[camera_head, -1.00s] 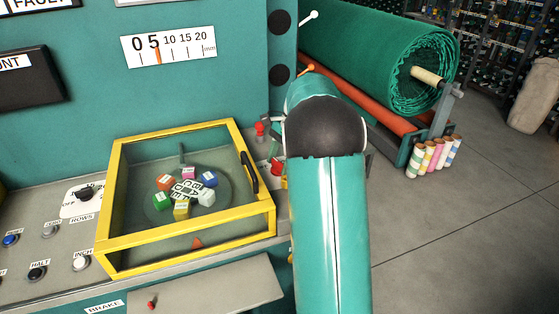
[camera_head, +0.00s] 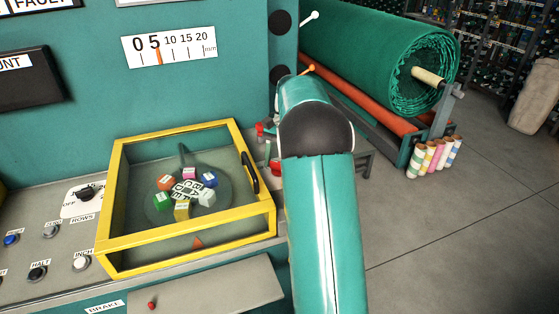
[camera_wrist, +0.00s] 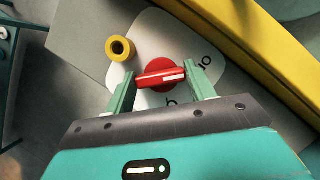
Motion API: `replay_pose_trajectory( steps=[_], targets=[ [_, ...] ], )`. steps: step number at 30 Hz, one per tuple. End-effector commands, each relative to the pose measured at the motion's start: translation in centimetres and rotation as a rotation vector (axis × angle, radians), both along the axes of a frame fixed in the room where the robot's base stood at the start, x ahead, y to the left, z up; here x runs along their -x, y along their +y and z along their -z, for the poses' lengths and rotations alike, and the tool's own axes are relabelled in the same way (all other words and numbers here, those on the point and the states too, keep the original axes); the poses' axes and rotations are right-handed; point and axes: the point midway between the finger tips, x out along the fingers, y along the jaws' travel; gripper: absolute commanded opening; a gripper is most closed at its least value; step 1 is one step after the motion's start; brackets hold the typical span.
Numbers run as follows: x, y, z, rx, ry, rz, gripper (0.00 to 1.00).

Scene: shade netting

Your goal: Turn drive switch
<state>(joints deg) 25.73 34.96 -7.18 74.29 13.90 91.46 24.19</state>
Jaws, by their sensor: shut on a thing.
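The drive switch appears in the wrist view as a red rotary knob (camera_wrist: 158,77) with a bar handle on a white plate (camera_wrist: 152,32). A white mark on the bar points to the right in that view. Dark lettering shows on the plate, partly covered. My gripper (camera_wrist: 161,76) has its two green fingers on either end of the red bar and is shut on it. In the head view my arm hides the gripper and most of the switch area.
A yellow ring-shaped part (camera_wrist: 120,49) stands close to the left finger. A yellow-framed clear box (camera_head: 188,250) with coloured blocks stands left of my arm. A green netting roll (camera_head: 375,50) lies behind, and open floor (camera_head: 450,235) is at the right.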

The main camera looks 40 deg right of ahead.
Motion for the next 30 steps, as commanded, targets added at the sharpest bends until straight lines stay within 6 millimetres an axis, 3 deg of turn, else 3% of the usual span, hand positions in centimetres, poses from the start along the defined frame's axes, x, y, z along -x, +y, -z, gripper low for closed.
replay_pose_trajectory(
  steps=[8, 9, 12, 23, 30],
  targets=[
    [0.0, 0.0, -0.1, 0.002, -0.003, -0.003, 0.32],
    [0.0, 0.0, -0.1, 0.002, -0.002, -0.002, 0.57],
    [0.0, 0.0, -0.1, 0.001, -0.002, -0.002, 0.76],
    [-0.1, -0.1, -0.4, 0.001, -0.001, -0.001, 0.76],
    [-0.9, -1.3, -3.6, 0.003, -0.003, -0.001, 0.76]
  ],
)
